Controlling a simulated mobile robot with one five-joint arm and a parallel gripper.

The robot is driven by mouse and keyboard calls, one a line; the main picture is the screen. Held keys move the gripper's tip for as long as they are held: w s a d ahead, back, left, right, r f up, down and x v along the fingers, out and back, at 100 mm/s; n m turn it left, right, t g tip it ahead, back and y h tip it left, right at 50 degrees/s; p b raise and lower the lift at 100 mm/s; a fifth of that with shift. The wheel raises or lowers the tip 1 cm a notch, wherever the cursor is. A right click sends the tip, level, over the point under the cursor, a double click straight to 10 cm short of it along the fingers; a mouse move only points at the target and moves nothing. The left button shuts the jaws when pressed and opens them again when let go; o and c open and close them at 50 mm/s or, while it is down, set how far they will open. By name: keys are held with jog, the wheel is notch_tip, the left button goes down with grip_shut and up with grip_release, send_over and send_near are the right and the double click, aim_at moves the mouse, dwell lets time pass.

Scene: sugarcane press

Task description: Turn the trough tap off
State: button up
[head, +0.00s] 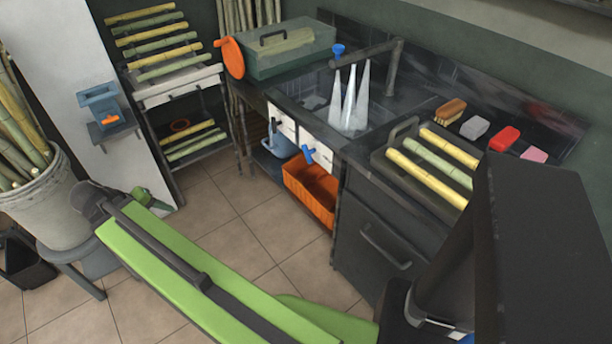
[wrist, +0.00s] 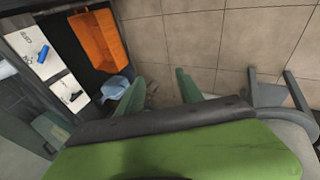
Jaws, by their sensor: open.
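Two white panels sit on the front of the sink unit. One carries a blue lever (head: 309,154), which also shows slanted in the wrist view (wrist: 43,54). The other carries a dark lever (head: 273,126), also in the wrist view (wrist: 73,96). I cannot tell which lever is the trough tap. Pale water-like streams (head: 349,100) stand in the sink (head: 385,110) below the dark faucet (head: 393,68). My gripper (wrist: 166,85) is open and empty over the floor, apart from both levers; its green fingers show in the wrist view.
An orange crate (head: 310,190) and a blue-grey jug (head: 279,143) sit under the sink, beneath the panels. A dark cabinet (head: 375,240) stands to their right. A bucket of canes (head: 45,205) stands on a stool at left. Tiled floor (head: 235,215) between is clear.

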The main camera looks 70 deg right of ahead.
jog(key=s+d+f+m+g+h+b, duration=0.1)
jog(key=s+d+f+m+h+b, duration=0.2)
jog(key=d, duration=0.4)
jog(key=s+d+f+m+g+h+b, duration=0.1)
jog(key=s+d+f+g+b, duration=0.1)
jog(key=s+d+b, duration=0.3)
jog(key=s+d+f+m+g+h+b, duration=0.1)
jog(key=s+d+f+m+b, duration=0.15)
jog(key=d+b, duration=0.4)
jog(key=m+g+h+b, duration=0.3)
jog(key=g+h+b, duration=0.15)
jog(key=b, duration=0.25)
send_near(305, 153)
jog(key=shift+y, duration=0.25)
jog(key=x, duration=1)
jog(key=shift+d+f, duration=0.15)
jog(key=shift+d, duration=0.1)
grip_shut()
jog(key=shift+a+f, duration=0.1)
jog(key=shift+a, duration=0.1)
jog(key=shift+d, duration=0.15)
